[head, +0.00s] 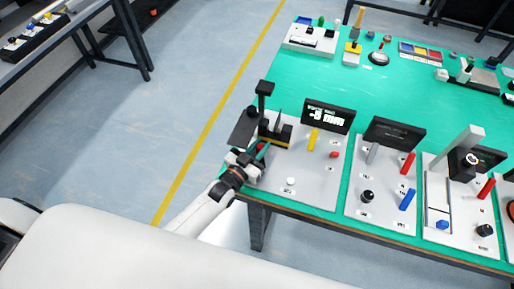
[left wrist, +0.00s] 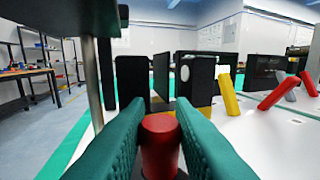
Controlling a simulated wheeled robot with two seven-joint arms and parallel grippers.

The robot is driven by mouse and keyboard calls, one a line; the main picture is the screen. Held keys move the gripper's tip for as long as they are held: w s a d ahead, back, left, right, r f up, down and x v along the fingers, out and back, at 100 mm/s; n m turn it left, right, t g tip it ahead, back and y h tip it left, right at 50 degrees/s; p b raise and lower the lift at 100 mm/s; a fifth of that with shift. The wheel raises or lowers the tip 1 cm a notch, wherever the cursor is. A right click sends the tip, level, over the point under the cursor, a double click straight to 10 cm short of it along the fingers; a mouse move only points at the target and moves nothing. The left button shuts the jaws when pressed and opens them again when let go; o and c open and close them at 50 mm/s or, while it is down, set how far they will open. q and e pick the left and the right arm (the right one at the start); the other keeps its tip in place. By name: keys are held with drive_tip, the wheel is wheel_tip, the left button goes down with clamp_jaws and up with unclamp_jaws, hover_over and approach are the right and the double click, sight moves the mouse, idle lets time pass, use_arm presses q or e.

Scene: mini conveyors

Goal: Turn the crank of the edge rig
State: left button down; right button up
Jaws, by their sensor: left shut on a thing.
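The edge rig is a pale grey panel (head: 312,180) at the left end of the green table, with a lit black display (head: 326,116). Black posts and a dark plate (head: 244,128) stand at its left edge. My left gripper (head: 260,152) is at this edge, its teal fingers low beside the posts. In the left wrist view my left gripper (left wrist: 158,110) is shut on a red knob (left wrist: 160,145), apparently the crank's handle. The crank's arm and axle are hidden. My right gripper is not in view.
A yellow lever (head: 313,139), a small red knob (head: 333,154) and a white knob (head: 291,181) are on the same panel. More panels with levers and dials stand to the right. The floor (head: 140,130) left of the table is clear.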

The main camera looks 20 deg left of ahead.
use_arm(q)
drive_tip(key=m+h, duration=0.1)
drive_tip(key=m+g+h+b, duration=0.1)
drive_tip(key=h, duration=0.1)
drive_tip(key=d+m+g+h+b, duration=0.1)
drive_tip(key=shift+w+f, duration=0.2)
drive_tip(key=shift+w, duration=0.05)
drive_tip(key=shift+d+r+m+g+h+b, duration=0.1)
drive_tip(key=shift+d+m+g+h+b, duration=0.2)
drive_tip(key=shift+m+g+h+b, duration=0.45)
drive_tip(key=shift+d+r+m+g+h+b, duration=0.1)
drive_tip(key=shift+d+m+g+h+b, duration=0.15)
drive_tip(key=shift+m+g+h+b, duration=0.5)
drive_tip(key=shift+h, duration=0.3)
drive_tip(key=c, duration=1.3)
unclamp_jaws()
drive_tip(key=shift+s, duration=0.1)
drive_tip(key=shift+s+a+f, duration=0.1)
drive_tip(key=shift+s+a, duration=0.1)
drive_tip(key=shift+a, duration=0.1)
drive_tip(key=b+v, duration=0.1)
drive_tip(key=v, duration=1)
drive_tip(key=shift+s, duration=0.1)
